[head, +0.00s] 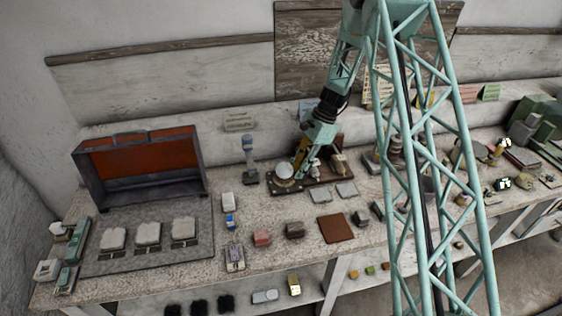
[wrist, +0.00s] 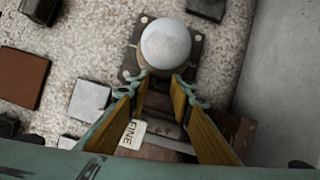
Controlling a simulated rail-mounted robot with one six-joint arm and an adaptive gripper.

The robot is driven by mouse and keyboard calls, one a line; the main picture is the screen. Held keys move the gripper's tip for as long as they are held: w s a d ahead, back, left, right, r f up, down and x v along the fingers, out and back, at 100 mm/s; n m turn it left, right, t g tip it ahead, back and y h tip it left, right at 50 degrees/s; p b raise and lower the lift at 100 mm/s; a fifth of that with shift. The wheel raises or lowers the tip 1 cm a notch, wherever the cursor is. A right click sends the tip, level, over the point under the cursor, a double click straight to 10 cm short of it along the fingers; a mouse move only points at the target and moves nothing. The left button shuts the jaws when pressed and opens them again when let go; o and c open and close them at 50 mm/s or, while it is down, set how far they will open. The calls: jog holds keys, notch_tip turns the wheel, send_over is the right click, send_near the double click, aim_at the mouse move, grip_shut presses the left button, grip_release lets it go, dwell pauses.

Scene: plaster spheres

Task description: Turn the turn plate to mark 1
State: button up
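A white plaster sphere (wrist: 166,45) sits on a dark square base with pale corner bolts (wrist: 138,50), which I take to be the turn plate; the sphere hides its middle. No mark 1 can be read. In the head view the sphere (head: 284,170) is at the left end of a dark board on the bench. My gripper (wrist: 164,80) has its two yellow-backed fingers apart, with the tips at the sphere's near edge. I cannot tell whether they touch it. Nothing shows held between them. In the head view my gripper (head: 295,172) is just right of the sphere.
A white tag reading "FINE" (wrist: 133,134) lies below the fingers. A blue-grey stand (head: 249,165) is left of the sphere. Light square tiles (head: 346,189) and a brown square (head: 336,228) lie in front. A grey cabinet with a red inside (head: 140,160) stands far left.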

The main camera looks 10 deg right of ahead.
jog(key=w+n, duration=0.1)
jog(key=n, duration=0.1)
jog(key=w+n+g+p, duration=0.1)
jog(key=shift+a+n+h, duration=0.35)
jog(key=shift+n+h, duration=0.05)
jog(key=n, duration=0.1)
jog(key=w+a+n+g, duration=0.1)
jog(key=n+h, duration=0.1)
jog(key=n, duration=0.1)
jog(key=shift+w+a+g+p, duration=0.2)
jog(key=shift+w+g+p, duration=0.1)
jog(key=shift+w+p, duration=0.1)
jog(key=a+n, duration=0.1)
jog(key=n, duration=0.1)
jog(key=w+a+n+h+p, duration=0.1)
jog(key=n, duration=0.1)
jog(key=shift+g, duration=0.4)
jog(key=a+n+h, duration=0.1)
jog(key=n, duration=0.1)
jog(key=n+p, duration=0.1)
jog(key=n, duration=0.1)
jog(key=shift+a+h, duration=0.35)
jog(key=shift+h, duration=0.05)
jog(key=shift+w+r, duration=0.15)
